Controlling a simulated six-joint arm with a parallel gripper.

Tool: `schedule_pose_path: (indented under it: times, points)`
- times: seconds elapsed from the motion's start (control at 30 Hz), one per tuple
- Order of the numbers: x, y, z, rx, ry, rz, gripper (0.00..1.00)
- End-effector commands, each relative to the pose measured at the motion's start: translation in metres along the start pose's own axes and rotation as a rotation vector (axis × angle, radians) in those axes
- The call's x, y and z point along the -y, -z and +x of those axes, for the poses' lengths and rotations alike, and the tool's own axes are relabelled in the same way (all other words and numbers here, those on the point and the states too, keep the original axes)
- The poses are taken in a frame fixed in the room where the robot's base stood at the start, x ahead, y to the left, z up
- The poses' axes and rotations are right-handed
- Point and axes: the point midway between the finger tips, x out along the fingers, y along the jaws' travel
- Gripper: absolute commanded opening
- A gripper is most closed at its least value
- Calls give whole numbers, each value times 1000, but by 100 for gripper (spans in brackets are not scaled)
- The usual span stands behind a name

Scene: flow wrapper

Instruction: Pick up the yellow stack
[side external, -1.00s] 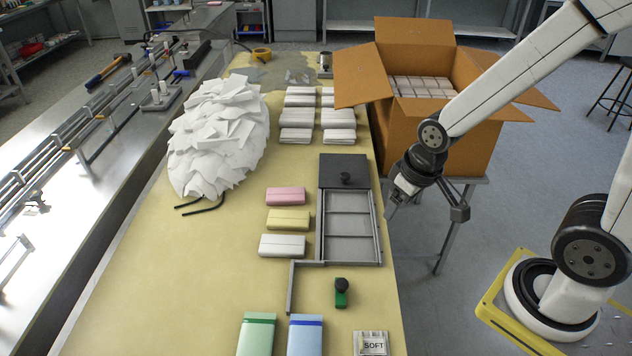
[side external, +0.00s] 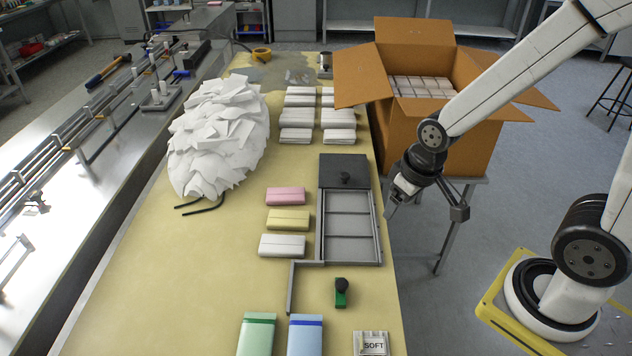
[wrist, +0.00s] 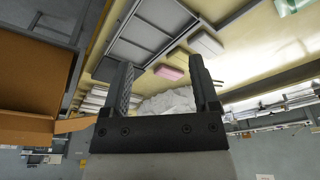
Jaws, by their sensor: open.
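The yellow stack (side external: 288,220) lies flat on the table between a pink stack (side external: 286,196) and a white stack (side external: 282,245), left of the grey compartment tray (side external: 322,228). In the wrist view the yellow stack (wrist: 187,58) shows between the two fingers, at a distance. My gripper (side external: 391,207) hangs in the air right of the tray, near the table's right edge. In the wrist view my gripper (wrist: 163,64) has its two fingers apart with nothing held between them.
A large open cardboard box (side external: 455,135) stands behind my gripper. A white paper heap (side external: 218,140) covers the table's back left. A green block with a black knob (side external: 341,293) stands in front of the tray. The table left of the stacks is clear.

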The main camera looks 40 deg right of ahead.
Motion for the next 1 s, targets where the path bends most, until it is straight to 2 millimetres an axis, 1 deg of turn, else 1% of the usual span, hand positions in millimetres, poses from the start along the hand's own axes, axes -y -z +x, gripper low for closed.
schedule_pose_path:
  times: [0.03, 0.1, 0.37, 0.47, 0.57, 0.67, 0.77, 1.0]
  points:
    - [0, 0, 0, 0, 0, 0, 81]
    - [0, 0, 0, 0, 0, 0, 100]
    - [0, 1, 0, 0, 1, 5, 100]
    - [1, 4, 1, 0, 4, 32, 100]
    - [2, 12, 4, 3, 10, 99, 100]
    - [3, 25, 10, 7, 21, 213, 100]
    - [6, 42, 18, 14, 37, 370, 100]
    - [12, 91, 46, 43, 82, 838, 100]
